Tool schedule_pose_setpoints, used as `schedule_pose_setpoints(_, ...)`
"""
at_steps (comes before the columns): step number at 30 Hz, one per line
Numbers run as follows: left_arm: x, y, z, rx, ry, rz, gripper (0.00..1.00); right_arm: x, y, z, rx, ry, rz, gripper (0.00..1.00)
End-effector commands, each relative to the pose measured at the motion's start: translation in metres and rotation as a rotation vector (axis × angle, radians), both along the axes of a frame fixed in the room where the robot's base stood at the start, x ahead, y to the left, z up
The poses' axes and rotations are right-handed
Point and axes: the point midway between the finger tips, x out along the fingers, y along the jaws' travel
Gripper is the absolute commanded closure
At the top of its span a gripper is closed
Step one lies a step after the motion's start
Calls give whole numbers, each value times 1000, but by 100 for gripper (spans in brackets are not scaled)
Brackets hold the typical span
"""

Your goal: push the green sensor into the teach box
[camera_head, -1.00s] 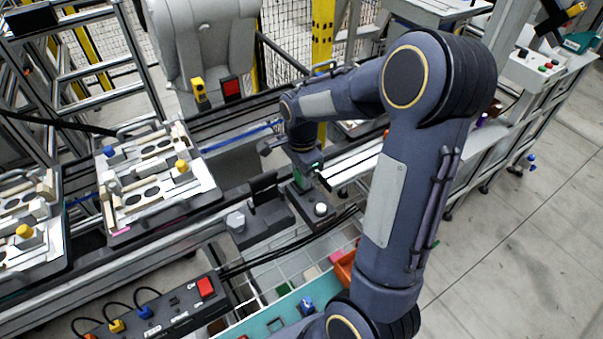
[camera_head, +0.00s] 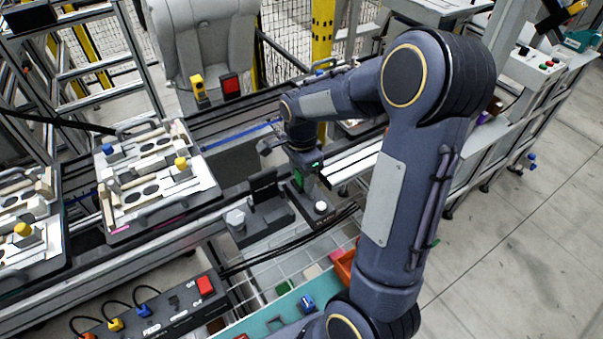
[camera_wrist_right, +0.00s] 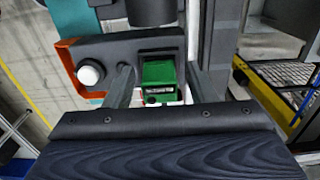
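The green sensor (camera_wrist_right: 158,76) has a small printed label and stands at the dark teach box (camera_wrist_right: 100,62). In the wrist view it lies between the two fingers of my right gripper (camera_wrist_right: 161,88), with a visible gap on each side. The gripper is open, and its dark body hides the near side. I cannot tell how deep the sensor sits. In the head view my right gripper (camera_head: 302,176) is low over the teach box (camera_head: 309,212), beside its white button (camera_head: 321,207). My left gripper is not in view.
A black box with coloured plugs and a red button (camera_head: 205,286) is at the lower left. A grey device (camera_head: 237,221) stands left of the teach box. Black cables (camera_head: 290,247) run in front. Pallet fixtures (camera_head: 160,215) stand on the conveyor at left.

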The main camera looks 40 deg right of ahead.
Motion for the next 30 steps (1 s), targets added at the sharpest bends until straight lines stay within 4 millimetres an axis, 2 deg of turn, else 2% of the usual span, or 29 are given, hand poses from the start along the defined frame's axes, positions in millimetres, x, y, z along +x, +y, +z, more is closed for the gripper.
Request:
schedule_pose_setpoints(8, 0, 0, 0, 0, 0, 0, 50, 0, 0, 1, 0, 0, 0, 46)
schedule_pose_setpoints(11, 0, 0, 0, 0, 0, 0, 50, 1, 0, 6, 0, -3, 0, 46)
schedule_pose_setpoints(21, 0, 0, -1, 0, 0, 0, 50, 1, 0, 61, 0, -4, 0, 46)
schedule_pose_setpoints(25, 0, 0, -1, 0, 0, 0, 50, 0, 0, 74, 0, -3, 1, 46)
schedule_pose_setpoints(30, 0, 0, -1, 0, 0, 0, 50, 0, 0, 79, 0, -1, 0, 46)
